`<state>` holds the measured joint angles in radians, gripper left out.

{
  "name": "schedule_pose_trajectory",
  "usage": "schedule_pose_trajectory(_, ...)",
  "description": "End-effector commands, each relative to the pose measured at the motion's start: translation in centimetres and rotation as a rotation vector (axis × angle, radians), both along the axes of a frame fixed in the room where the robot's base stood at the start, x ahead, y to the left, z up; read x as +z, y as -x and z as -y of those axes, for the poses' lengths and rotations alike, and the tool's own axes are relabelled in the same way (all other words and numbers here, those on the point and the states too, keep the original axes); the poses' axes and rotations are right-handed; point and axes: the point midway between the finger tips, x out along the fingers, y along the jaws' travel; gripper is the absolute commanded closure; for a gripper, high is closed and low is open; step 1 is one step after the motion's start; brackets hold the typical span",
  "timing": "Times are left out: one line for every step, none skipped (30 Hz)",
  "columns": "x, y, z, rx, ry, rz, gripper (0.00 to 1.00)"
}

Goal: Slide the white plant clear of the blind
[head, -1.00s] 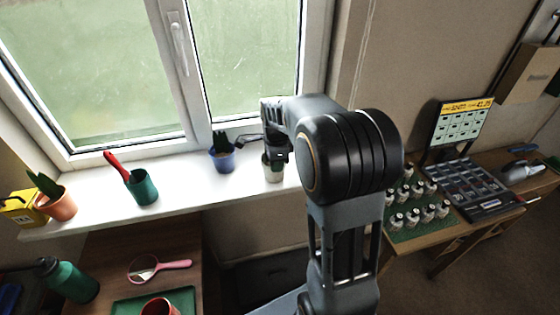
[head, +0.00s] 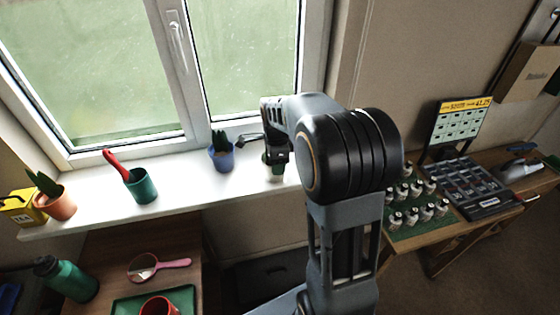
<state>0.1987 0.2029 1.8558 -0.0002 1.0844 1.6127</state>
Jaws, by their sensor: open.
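The white plant (head: 278,171) is on the white windowsill below the right window pane. Only a small part of it shows under my gripper, and its pale pot is hard to make out against the sill. My gripper (head: 275,158) is open and points down at the plant. I cannot tell whether the fingers touch it, as my wrist hides part of them.
On the windowsill (head: 190,178), a blue potted plant (head: 222,160) stands close left of my gripper. Further left are a green pot (head: 143,188) with a red-handled tool and an orange potted plant (head: 60,206). Bare sill lies between the green and blue pots.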

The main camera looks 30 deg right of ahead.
Motion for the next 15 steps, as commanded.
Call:
schedule_pose_trajectory(0.1, 0.0, 0.0, 0.000, 0.000, 0.002, 0.59)
schedule_pose_trajectory(0.3, 0.0, 0.0, 0.000, 0.000, 0.002, 0.59)
schedule_pose_trajectory(0.6, -0.1, 0.0, 0.000, 0.001, 0.003, 0.59)
schedule_pose_trajectory(0.8, -0.1, 0.0, 0.000, 0.001, 0.003, 0.59)
schedule_pose_trajectory(1.2, -0.1, 0.0, 0.000, 0.001, 0.003, 0.59)
schedule_pose_trajectory(1.7, -0.1, 0.0, 0.000, 0.001, 0.004, 0.59)
schedule_pose_trajectory(2.3, -0.1, 0.0, 0.000, 0.001, 0.006, 0.59)
schedule_pose_trajectory(2.8, 0.0, 0.0, 0.000, 0.001, 0.005, 0.59)
schedule_pose_trajectory(3.6, -0.1, 0.0, 0.000, 0.001, 0.006, 0.59)
schedule_pose_trajectory(4.2, -0.1, 0.0, 0.000, 0.001, 0.006, 0.59)
schedule_pose_trajectory(4.8, 0.0, 0.0, 0.000, 0.001, 0.006, 0.59)
schedule_pose_trajectory(5.7, 0.0, 0.0, 0.000, 0.001, 0.006, 0.59)
schedule_pose_trajectory(6.3, 0.0, 0.0, 0.000, 0.001, 0.005, 0.59)
schedule_pose_trajectory(6.9, 0.0, 0.0, 0.000, 0.001, 0.006, 0.59)
schedule_pose_trajectory(7.7, 0.0, 0.0, 0.000, 0.001, 0.005, 0.59)
